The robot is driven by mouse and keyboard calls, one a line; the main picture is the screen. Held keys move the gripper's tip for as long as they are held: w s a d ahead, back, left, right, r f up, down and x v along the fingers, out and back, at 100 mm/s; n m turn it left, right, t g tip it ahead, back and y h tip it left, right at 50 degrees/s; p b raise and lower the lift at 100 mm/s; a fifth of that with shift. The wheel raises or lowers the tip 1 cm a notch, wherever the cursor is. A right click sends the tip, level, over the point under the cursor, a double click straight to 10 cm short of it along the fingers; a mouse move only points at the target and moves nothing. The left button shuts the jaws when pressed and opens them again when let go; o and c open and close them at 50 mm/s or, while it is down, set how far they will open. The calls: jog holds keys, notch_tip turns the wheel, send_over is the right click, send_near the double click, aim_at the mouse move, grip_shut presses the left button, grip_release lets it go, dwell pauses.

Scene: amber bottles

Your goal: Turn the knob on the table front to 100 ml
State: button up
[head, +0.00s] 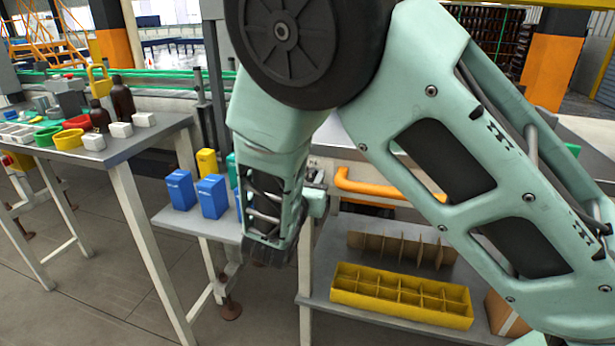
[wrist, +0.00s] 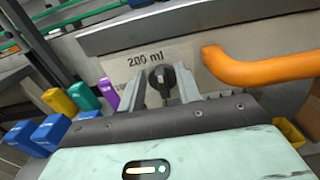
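The dark knob (wrist: 161,79) is on a pale panel (wrist: 185,57) on the table front, in the wrist view. The print "200 ml" (wrist: 146,60) stands just above it. More print left of the knob is partly hidden by a finger and unreadable. My gripper (wrist: 163,90) is open, its two grey fingers apart on either side of the knob. I cannot tell whether they touch it. The knob's lower part is hidden. In the head view my arm hides the knob and fingertips.
An orange bar handle (wrist: 255,68) sticks out close right of the gripper. Blue boxes (head: 212,196) and a yellow box (head: 207,161) stand on a low shelf to the left. A yellow divided crate (head: 400,315) is on the lower shelf. A bottle table (head: 135,142) stands at far left.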

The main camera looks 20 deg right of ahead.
grip_shut()
jog(key=shift+r+p, duration=0.1)
jog(key=shift+p, duration=0.35)
jog(key=n+p, duration=0.1)
jog(key=p, duration=0.1)
jog(key=n+p, duration=0.1)
jog(key=n, duration=0.1)
jog(key=shift+w+a+r+p, duration=0.1)
jog(key=shift+a+r+p, duration=0.1)
jog(key=shift+p, duration=0.2)
jog(key=shift+w+a+f+n+p, duration=0.2)
jog(key=shift+f+n+p, duration=0.2)
jog(key=shift+n+p, duration=1.9)
jog(key=shift+w+a+f+n+p, duration=0.15)
jog(key=shift+f+n+p, duration=0.3)
jog(key=shift+n+p, duration=1.85)
jog(key=shift+w+a+f+n+p, duration=0.15)
jog(key=shift+f+n+p, duration=0.25)
jog(key=shift+n+p, duration=1.9)
jog(key=shift+s+n+b, duration=0.1)
jog(key=shift+n+b, duration=0.45)
jog(key=shift+n, duration=0.15)
